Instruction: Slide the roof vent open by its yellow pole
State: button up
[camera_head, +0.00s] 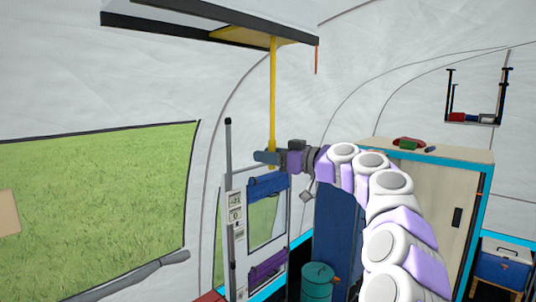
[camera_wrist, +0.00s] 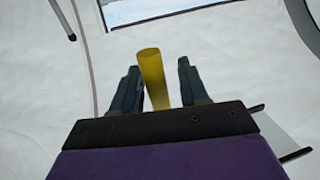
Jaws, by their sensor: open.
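The yellow pole (camera_head: 272,95) hangs down from the roof vent (camera_head: 210,24) at the top of the head view. The vent has dark edges and a yellow panel at its right end. My gripper (camera_head: 262,157) is at the pole's lower end. In the wrist view the yellow pole (camera_wrist: 152,75) stands between the two dark fingers of my gripper (camera_wrist: 157,85). The fingers are apart, with a visible gap on the right side; the left finger is very close to the pole, and I cannot tell whether it touches.
A cabinet (camera_head: 435,200) with things on top stands at right, and a hanging shelf (camera_head: 472,121) is behind it. A blue cooler (camera_head: 503,265) is at far right. A green canister (camera_head: 317,282) stands below my arm. A grassy window (camera_head: 100,205) fills the left wall.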

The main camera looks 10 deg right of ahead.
jog(key=shift+d, duration=0.7)
jog(key=shift+c, duration=1.2)
jog(key=shift+s+a, duration=0.25)
jog(key=shift+a, duration=0.1)
jog(key=c, duration=0.3)
jog(key=shift+a, duration=0.1)
jog(key=shift+c, duration=0.7)
jog(key=shift+w, duration=0.1)
grip_shut()
